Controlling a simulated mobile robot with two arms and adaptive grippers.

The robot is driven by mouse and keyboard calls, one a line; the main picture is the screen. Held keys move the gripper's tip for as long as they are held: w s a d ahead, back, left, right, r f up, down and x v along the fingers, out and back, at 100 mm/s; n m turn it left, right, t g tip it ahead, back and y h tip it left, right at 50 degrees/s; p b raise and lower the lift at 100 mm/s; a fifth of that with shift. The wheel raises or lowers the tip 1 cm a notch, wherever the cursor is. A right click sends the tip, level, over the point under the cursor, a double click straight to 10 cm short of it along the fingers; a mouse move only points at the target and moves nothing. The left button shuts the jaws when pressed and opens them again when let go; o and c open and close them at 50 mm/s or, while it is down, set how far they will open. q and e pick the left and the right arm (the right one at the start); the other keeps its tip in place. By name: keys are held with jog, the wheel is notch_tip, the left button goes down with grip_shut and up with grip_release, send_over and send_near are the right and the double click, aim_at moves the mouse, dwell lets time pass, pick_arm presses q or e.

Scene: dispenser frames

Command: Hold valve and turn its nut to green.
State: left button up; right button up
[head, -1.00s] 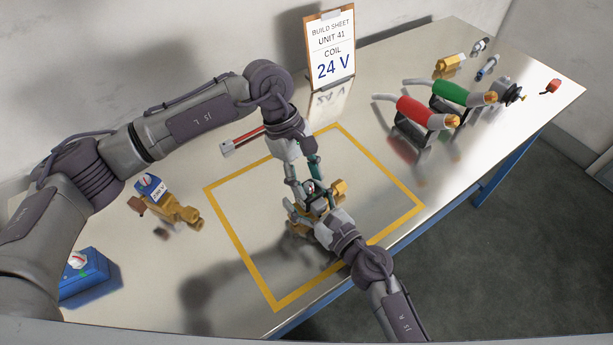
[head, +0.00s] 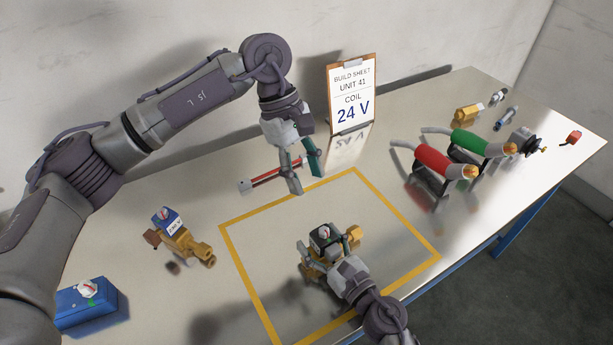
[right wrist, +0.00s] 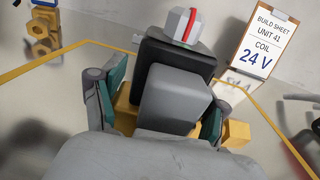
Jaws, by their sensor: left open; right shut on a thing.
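The valve (right wrist: 125,113) has a brass body and a black coil block. It sits inside the yellow square. Its pale hex nut (right wrist: 182,24) stands on top, with a red stripe facing the camera in the right wrist view; no green shows on it there. My right gripper (head: 328,243) is shut on the valve from the front, with a green-padded finger on each side. My left gripper (head: 306,180) is open and empty, above and behind the valve, clear of the nut.
A red-handled tool (head: 270,177) lies behind my left gripper. At left are another brass valve (head: 185,240) with a blue coil and a blue box (head: 92,308). Red (head: 445,162) and green (head: 482,143) tools stand at right. The build sheet (head: 351,92) reads 24 V.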

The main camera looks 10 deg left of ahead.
jog(key=o, duration=1.7)
